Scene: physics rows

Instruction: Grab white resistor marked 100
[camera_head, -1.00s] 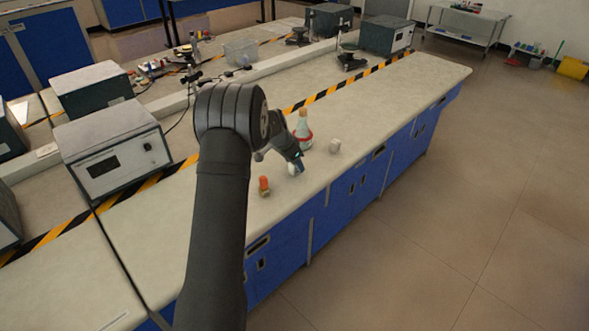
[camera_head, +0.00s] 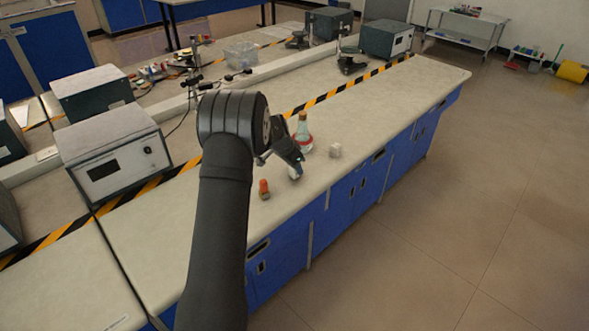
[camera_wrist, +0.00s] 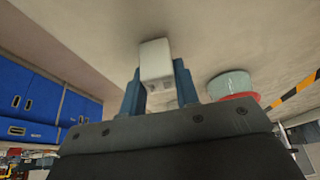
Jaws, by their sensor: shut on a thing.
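A white block-shaped piece (camera_wrist: 156,58), which fits the white resistor, sits between the two blue fingers of my gripper (camera_wrist: 158,92) in the wrist view. The fingers are shut on its sides, and its far end sticks out beyond them. No marking 100 can be read on it. In the head view my gripper (camera_head: 294,170) is low over the bench near its front edge, and only a small bit of the white piece (camera_head: 295,174) shows under it. I cannot tell whether the piece touches the bench top.
A conical flask (camera_head: 304,142) with a red ring stands just behind my gripper; it also shows in the wrist view (camera_wrist: 230,85). Another whitish block (camera_head: 335,150) lies to the right. An orange-topped item (camera_head: 264,188) stands to the left. The bench (camera_head: 395,105) is clear farther right.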

